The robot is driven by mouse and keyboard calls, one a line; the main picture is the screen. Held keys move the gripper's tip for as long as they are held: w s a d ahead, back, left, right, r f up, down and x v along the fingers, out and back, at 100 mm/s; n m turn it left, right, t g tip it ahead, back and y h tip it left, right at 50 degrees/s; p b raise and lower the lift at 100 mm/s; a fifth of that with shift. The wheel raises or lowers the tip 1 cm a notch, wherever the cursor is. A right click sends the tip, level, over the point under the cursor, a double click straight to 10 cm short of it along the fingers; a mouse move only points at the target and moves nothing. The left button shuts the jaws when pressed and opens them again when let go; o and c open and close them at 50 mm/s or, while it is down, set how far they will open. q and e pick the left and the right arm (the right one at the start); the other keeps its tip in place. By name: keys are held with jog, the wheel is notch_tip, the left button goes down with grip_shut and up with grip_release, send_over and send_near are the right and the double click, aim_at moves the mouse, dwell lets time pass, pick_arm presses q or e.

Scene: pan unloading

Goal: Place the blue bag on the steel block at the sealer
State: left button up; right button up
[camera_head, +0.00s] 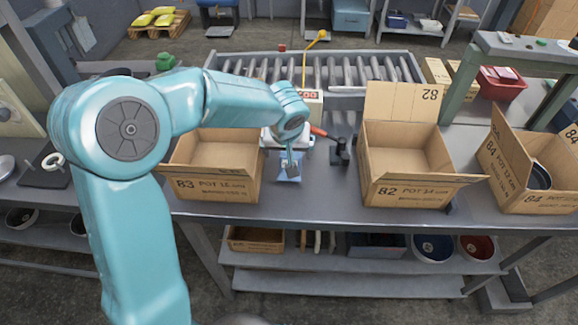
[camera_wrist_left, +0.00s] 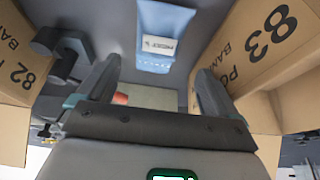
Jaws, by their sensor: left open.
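The blue bag (camera_head: 289,173) lies on the grey bench between two cardboard boxes, in front of the sealer. In the left wrist view the bag (camera_wrist_left: 165,30) shows a white printed label and lies beyond my fingertips. My left gripper (camera_wrist_left: 155,72) is open, with nothing seen between its fingers. In the head view the left gripper (camera_head: 290,158) is small, above and partly over the bag. The sealer (camera_head: 309,97) is a pale machine with a red display, partly hidden by my arm. I cannot pick out the steel block for certain. My right gripper is not in view.
Open box 83 (camera_head: 216,189) stands left of the bag and open box 82 (camera_head: 415,193) to its right. A dark upright fixture (camera_head: 340,152) stands close to the bag's right. A roller conveyor (camera_head: 345,72) runs behind. Box 84 (camera_head: 530,190) is at far right.

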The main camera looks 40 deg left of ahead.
pick_arm(q)
jog(key=shift+f, duration=0.35)
jog(key=p+x, duration=0.1)
jog(key=x, duration=0.3)
jog(key=shift+w+d+f, duration=0.1)
jog(key=shift+w+f, duration=0.1)
jog(key=shift+f, duration=0.05)
jog(key=shift+s+d+r, duration=0.1)
jog(key=shift+s+r, duration=0.05)
jog(key=shift+s, duration=0.05)
jog(key=shift+w, duration=0.2)
jog(key=c, duration=1.2)
jog(key=shift+s, duration=0.15)
jog(key=shift+c, duration=0.4)
